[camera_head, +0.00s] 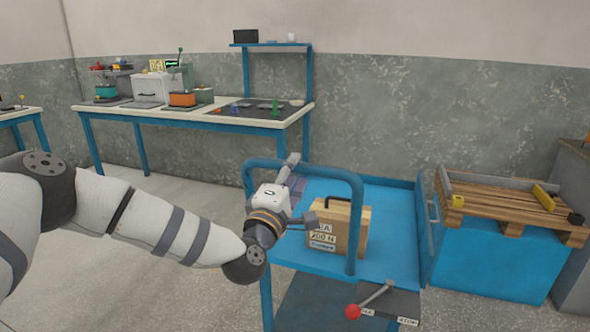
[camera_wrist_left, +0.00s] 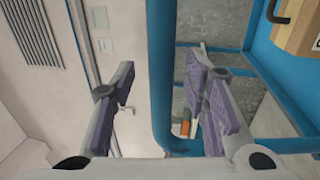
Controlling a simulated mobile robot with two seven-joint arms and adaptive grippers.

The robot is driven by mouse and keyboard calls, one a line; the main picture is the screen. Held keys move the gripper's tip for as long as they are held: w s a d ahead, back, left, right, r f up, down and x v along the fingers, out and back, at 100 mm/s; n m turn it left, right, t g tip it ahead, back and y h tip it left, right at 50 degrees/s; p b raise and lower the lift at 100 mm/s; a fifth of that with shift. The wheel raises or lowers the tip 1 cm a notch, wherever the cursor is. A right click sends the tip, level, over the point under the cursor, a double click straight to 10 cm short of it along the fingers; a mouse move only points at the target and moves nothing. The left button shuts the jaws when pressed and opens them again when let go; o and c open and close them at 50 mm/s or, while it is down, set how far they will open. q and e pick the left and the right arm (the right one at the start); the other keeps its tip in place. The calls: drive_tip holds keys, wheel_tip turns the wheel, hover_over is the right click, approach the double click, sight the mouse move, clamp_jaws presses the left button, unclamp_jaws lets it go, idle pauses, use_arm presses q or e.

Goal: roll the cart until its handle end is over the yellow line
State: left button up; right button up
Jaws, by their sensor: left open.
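The blue cart (camera_head: 395,235) stands in front of me, with its tubular handle (camera_head: 315,168) on the near left side. A wooden case (camera_head: 338,228) with labels and a dark grip lies on its top deck. My left gripper (camera_head: 299,196) is at the handle, with its fingers spread. In the left wrist view, the blue handle tube (camera_wrist_left: 162,70) runs between the open purple-padded fingers, with gaps visible on both sides. Whether the tube lies fully between the pads in depth is hard to tell. The yellow line does not show in either view. My right gripper is not in view.
A lever with a red knob (camera_head: 353,312) sits at the lower front of the cart. A blue stand with a wooden pallet (camera_head: 500,200) is close on the right. A blue-legged workbench (camera_head: 195,116) stands behind. Bare floor (camera_head: 150,285) lies to the left.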

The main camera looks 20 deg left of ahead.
use_arm(q)
drive_tip(key=shift+w+r, duration=0.2)
drive_tip(key=shift+w, duration=1.15)
clamp_jaws()
